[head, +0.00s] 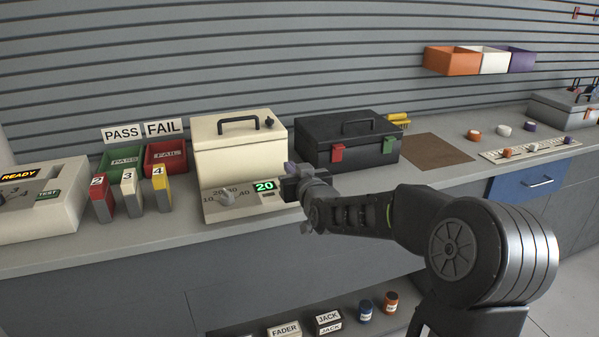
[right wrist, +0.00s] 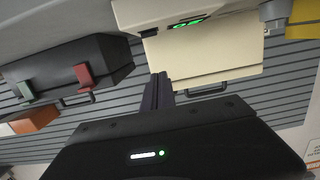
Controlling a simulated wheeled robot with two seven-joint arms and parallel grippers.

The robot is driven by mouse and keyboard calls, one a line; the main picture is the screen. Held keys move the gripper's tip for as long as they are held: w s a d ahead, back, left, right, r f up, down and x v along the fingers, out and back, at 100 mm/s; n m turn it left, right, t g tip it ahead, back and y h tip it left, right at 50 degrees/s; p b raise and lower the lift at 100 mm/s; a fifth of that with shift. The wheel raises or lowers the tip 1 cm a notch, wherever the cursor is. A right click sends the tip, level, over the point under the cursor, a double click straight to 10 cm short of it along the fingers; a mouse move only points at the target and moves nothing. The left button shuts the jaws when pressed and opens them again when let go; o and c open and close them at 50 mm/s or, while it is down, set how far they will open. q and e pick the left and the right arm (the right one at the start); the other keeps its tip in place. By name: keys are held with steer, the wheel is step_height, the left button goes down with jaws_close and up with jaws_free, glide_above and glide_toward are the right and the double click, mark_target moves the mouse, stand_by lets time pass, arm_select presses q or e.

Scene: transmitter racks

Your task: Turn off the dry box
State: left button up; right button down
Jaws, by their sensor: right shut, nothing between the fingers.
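The cream dry box (head: 240,155) stands on the counter, with a dark handle on its lid. Its sloped front panel has a grey knob (head: 227,198) with a number scale, and a green display (head: 264,186) reading 20. My right gripper (head: 291,169) is shut and empty at the right end of this panel, and it hides that part. I cannot tell whether it touches the box. In the right wrist view the closed fingers (right wrist: 158,90) point toward the cream box (right wrist: 205,55), which appears upside down. My left gripper is not in view.
A black case (head: 345,145) with red and green latches stands close right of the box. Numbered blocks (head: 130,190) and PASS and FAIL bins (head: 165,155) are at left, beside a tester (head: 45,205) showing READY. A brown mat (head: 437,149) lies farther right.

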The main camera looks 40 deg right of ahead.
steer(key=r+v, duration=0.1)
steer(key=v, duration=0.5)
steer(key=shift+r, duration=0.25)
steer(key=shift+s+a, duration=0.1)
steer(key=shift+s, duration=0.05)
